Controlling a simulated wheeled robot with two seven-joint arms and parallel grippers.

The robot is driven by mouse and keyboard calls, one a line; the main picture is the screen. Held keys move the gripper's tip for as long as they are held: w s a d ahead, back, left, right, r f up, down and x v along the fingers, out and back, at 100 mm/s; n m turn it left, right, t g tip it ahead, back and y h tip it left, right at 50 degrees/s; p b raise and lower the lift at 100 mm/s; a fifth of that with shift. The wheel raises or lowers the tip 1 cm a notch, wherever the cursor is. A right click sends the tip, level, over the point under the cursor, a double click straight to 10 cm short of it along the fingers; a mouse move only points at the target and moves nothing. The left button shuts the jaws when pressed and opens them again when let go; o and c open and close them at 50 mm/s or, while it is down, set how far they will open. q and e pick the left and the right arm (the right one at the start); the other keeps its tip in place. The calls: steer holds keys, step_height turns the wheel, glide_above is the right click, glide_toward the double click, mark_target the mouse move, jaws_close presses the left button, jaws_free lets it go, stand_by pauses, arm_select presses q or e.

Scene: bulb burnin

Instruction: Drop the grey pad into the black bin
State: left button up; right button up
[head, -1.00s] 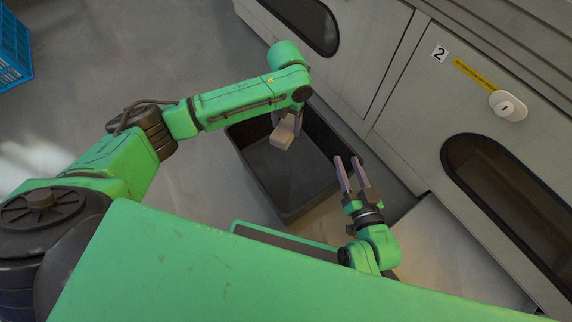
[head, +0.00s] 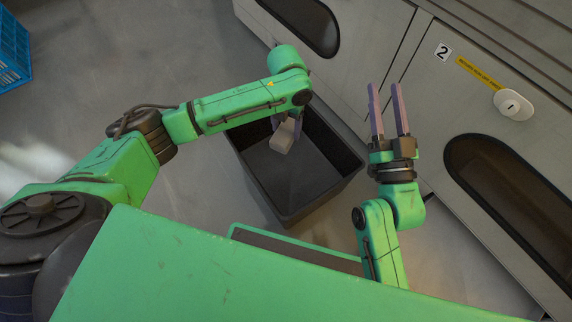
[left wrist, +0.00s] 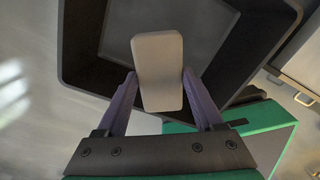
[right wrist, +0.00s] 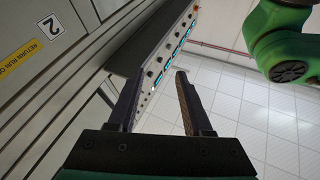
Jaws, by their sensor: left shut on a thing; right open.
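The grey pad (head: 283,137) is held between the fingers of my left gripper (head: 288,122), over the black bin (head: 338,185). In the left wrist view the pad (left wrist: 158,72) sits between the two fingers of the left gripper (left wrist: 160,92), with the bin's dark rim (left wrist: 75,62) around and below it. How far the pad is above the bin's floor is hard to tell. My right gripper (head: 388,92) is open and empty, to the right of the bin and in front of the cabinet. It also shows open in the right wrist view (right wrist: 158,82).
A grey cabinet (head: 425,95) with a number 2 label, a white lock and dark oval windows stands along the right, close to the bin and the right gripper. A blue crate (head: 10,50) is at the far left. The floor left of the bin is clear.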

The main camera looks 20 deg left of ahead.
arm_select(q)
steer(key=shift+f+b, duration=0.55)
steer(key=shift+b, duration=0.1)
steer(key=o, duration=1.4)
arm_select(e)
step_height(320, 180, up, 15)
steer(key=s+d+n+t+y, duration=0.1)
steer(key=s+d+t+y, duration=0.1)
steer(key=t, duration=0.2)
steer(key=shift+f+n+t, duration=0.15)
steer(key=shift+n+t, duration=0.15)
